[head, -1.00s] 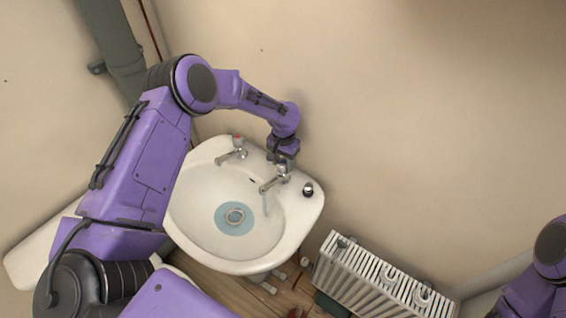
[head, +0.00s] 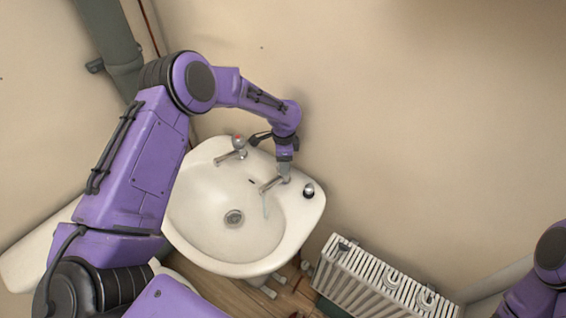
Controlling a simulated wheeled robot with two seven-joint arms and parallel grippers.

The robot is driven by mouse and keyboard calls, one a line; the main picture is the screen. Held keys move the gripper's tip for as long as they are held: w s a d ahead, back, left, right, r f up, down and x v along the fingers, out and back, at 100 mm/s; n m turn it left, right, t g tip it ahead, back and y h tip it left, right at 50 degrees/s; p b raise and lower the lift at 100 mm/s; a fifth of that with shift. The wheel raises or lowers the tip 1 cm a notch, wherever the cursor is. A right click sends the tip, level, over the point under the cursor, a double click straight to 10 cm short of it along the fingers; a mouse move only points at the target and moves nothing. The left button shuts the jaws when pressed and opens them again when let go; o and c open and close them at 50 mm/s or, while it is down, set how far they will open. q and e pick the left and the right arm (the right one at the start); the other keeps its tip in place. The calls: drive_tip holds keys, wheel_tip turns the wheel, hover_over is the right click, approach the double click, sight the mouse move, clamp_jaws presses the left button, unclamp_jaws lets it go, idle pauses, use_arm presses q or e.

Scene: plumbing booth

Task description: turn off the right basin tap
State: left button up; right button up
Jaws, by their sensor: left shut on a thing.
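The white basin (head: 200,235) is on the wall with two chrome taps. The right basin tap (head: 270,184) has its spout pointing down-left over the bowl. A faint thin streak of water shows below its spout. My left gripper (head: 285,172) comes down from above and is shut on the right tap's head, which it mostly hides. The left tap (head: 232,153), with a red mark on top, stands apart from the gripper. My right gripper is out of view; only part of that arm shows at the lower right.
A white radiator (head: 365,280) stands at the lower right. A grey pipe (head: 115,50) runs down the wall at the upper left.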

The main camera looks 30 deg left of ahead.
use_arm(q)
drive_tip(key=m, duration=0.5)
drive_tip(key=shift+s+d+f+m+b, duration=0.1)
drive_tip(key=shift+s+f+m+b, duration=0.1)
drive_tip(key=shift+m+b, duration=0.15)
idle(0.3)
drive_tip(key=o, duration=1)
drive_tip(key=shift+o, duration=0.2)
drive_tip(key=shift+w+d, duration=0.1)
drive_tip(key=shift+w, duration=0.1)
